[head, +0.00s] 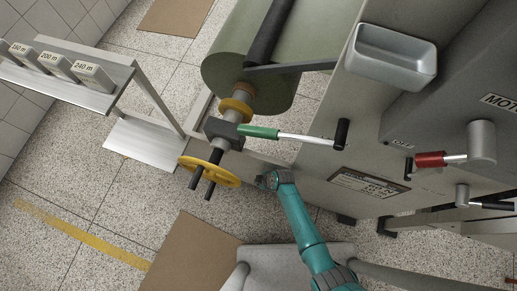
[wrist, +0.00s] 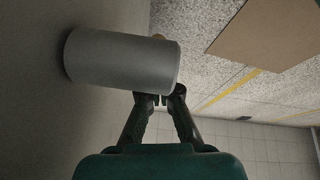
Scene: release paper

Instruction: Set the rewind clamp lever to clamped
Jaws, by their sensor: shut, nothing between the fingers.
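A green-handled lever (head: 258,132) with a bright metal rod sits beside a dark block on the roll's shaft, and the rod reaches toward a black peg. A red-handled lever (head: 430,160) with a short metal rod is on the machine at right. No readable label shows which is the rewind clamp lever, and I cannot tell its setting. My gripper (wrist: 168,97) is shut and empty in the wrist view, its tips close to the end of a grey cylinder (wrist: 120,62); I cannot tell if they touch. In the head view my teal arm shows, but the fingers are not clear.
A large green roll (head: 232,60) is at top centre, with a yellow handwheel (head: 209,171) below it. A grey machine panel (head: 325,165) with an open grey tray (head: 391,55) stands at right. A shelf with labelled blocks (head: 92,75) is at left. Floor at lower left is open.

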